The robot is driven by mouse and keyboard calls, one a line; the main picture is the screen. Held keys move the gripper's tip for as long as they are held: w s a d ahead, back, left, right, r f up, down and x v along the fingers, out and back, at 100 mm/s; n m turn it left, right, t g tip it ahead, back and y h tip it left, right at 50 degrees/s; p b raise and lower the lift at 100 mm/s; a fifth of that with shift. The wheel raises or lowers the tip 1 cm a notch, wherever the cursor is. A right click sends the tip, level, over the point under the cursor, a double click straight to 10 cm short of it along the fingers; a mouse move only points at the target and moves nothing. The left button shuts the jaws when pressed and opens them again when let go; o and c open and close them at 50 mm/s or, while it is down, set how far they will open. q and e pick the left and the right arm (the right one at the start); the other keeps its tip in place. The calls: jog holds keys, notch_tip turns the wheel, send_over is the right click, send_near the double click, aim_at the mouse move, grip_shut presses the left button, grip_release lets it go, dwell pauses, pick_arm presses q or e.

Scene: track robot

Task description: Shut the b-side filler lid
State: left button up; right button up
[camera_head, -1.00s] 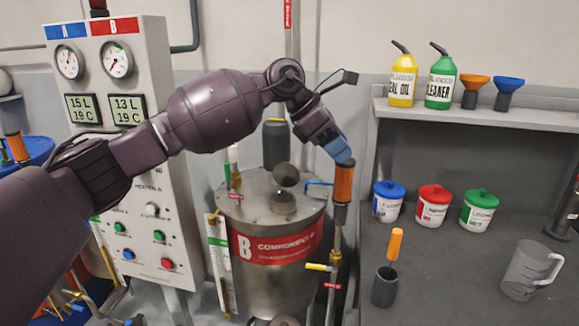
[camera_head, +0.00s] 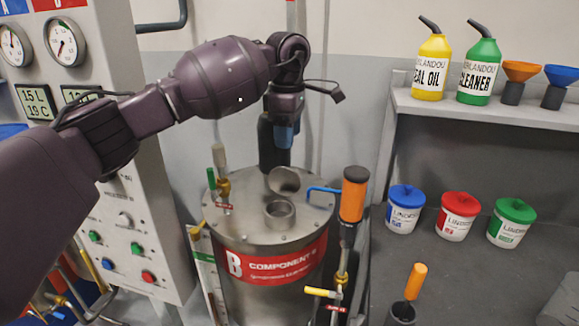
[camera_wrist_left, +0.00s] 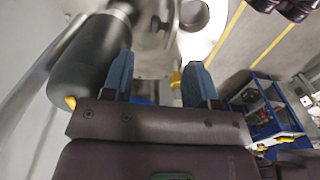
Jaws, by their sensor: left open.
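The B tank (camera_head: 270,245) with its red "Component B" label stands at the centre of the head view. On its top, the short round filler neck (camera_head: 279,214) is uncovered. The round grey filler lid (camera_head: 284,180) stands tilted up behind the neck, so it is open. My left gripper (camera_head: 282,142) points down behind and above the lid, apart from it as far as I can tell. Its blue fingers (camera_wrist_left: 158,80) are spread with nothing held between them in the wrist view. My right gripper is not in view.
A dark cylinder (camera_head: 265,140) stands close to my left gripper and fills the left of the wrist view (camera_wrist_left: 88,68). An orange-topped fitting (camera_head: 353,195) rises right of the tank. The gauge cabinet (camera_head: 110,60) is left; tubs and bottles are right.

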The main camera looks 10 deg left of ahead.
aim_at(288, 169)
pick_arm(q)
notch_tip(288, 169, down, 9)
jog(key=shift+w+f, duration=0.1)
jog(key=shift+f, duration=0.1)
dwell(0.4)
grip_shut()
